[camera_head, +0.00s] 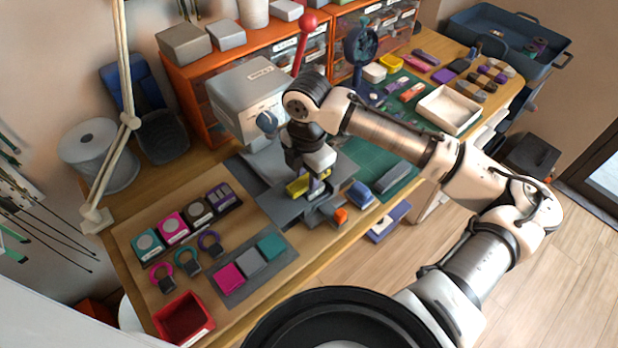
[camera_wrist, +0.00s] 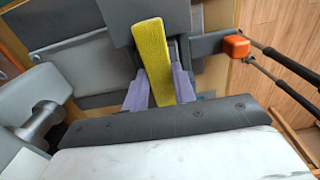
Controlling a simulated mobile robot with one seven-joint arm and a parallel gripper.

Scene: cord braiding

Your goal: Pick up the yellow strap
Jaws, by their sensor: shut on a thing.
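The yellow strap (camera_wrist: 153,60) is a flat, textured yellow band in the wrist view. It stretches away from between the two purple fingers of my gripper (camera_wrist: 160,88), which are shut on its near part. In the head view the yellow strap (camera_head: 297,187) shows just under my gripper (camera_head: 316,188), over the grey fixture on the workbench. The far end of the strap lies over a dark grey block (camera_wrist: 165,25). I cannot tell whether it touches that block.
A grey press-like machine (camera_head: 250,95) stands behind my gripper. An orange knob (camera_head: 340,215) is on the fixture's front right, with dark rods beside it in the wrist view. A green mat (camera_head: 365,165) and a blue-grey block (camera_head: 393,177) lie to the right. A red tray (camera_head: 183,320) is front left.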

